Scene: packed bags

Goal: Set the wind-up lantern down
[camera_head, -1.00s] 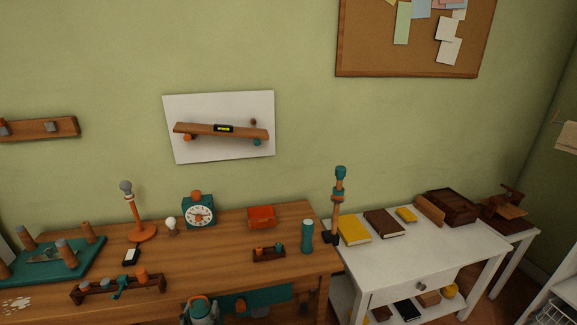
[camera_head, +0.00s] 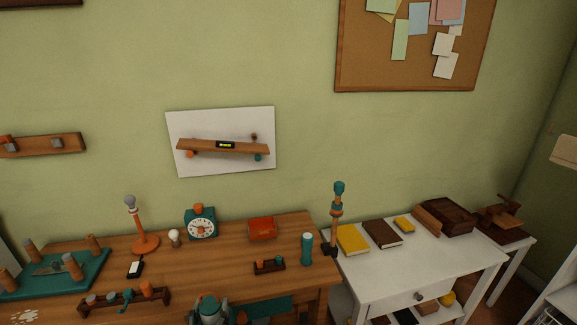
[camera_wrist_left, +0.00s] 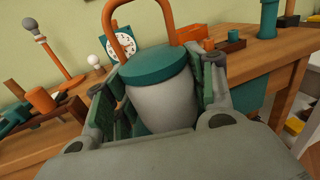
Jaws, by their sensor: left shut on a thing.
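The wind-up lantern (camera_wrist_left: 162,95) has a pale grey body, a teal lid and an orange loop handle. In the left wrist view it sits between the two fingers of my left gripper (camera_wrist_left: 160,108), which is shut on it. Its lower part is hidden by the gripper. In the head view my left gripper (camera_head: 209,311) shows at the bottom edge, in front of the wooden workbench (camera_head: 215,270). I cannot tell the lantern's height against the bench top. My right gripper is not in view.
The bench holds an orange lamp stand (camera_head: 145,243), a teal clock (camera_head: 201,224), a bulb (camera_head: 174,237), an orange box (camera_head: 262,229), a teal cylinder (camera_head: 307,248) and a low rack (camera_head: 120,300). Bare wood lies mid-bench. A white table (camera_head: 410,272) stands right.

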